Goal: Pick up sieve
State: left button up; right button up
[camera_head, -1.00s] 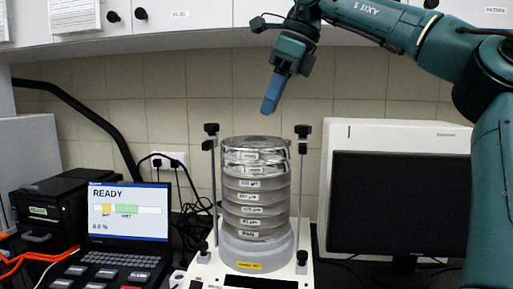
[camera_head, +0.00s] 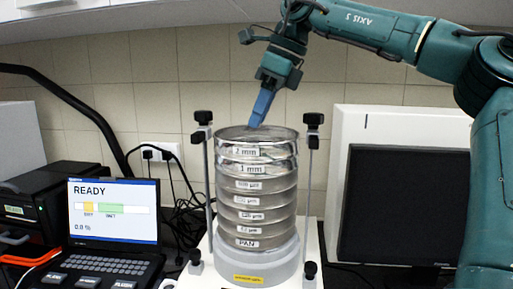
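A stack of round metal sieves (camera_head: 256,190) stands upright on the shaker's grey round base (camera_head: 246,268), between two clamp rods. The labels read 2 mm at the top, then 1 mm, several finer sizes, and PAN at the bottom. My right gripper (camera_head: 259,120) points down with blue fingers at the top rim of the stack. The fingers look close together, but they overlap from this angle and I cannot tell if they are shut. Whether they touch the rim is unclear. My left gripper is not in view.
The left clamp rod (camera_head: 208,190) and right clamp rod (camera_head: 307,190), with black knobs, flank the stack. A laptop (camera_head: 112,212) showing READY stands left, and a dark monitor (camera_head: 408,205) stands right. The tiled wall (camera_head: 160,85) is behind.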

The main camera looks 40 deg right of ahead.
jog(key=x, duration=0.6)
jog(key=shift+w+d+f+p, duration=0.1)
jog(key=shift+w+f+p, duration=0.2)
jog(key=shift+p, duration=0.1)
jog(key=shift+s, duration=0.1)
grip_shut()
jog(key=shift+r, duration=0.1)
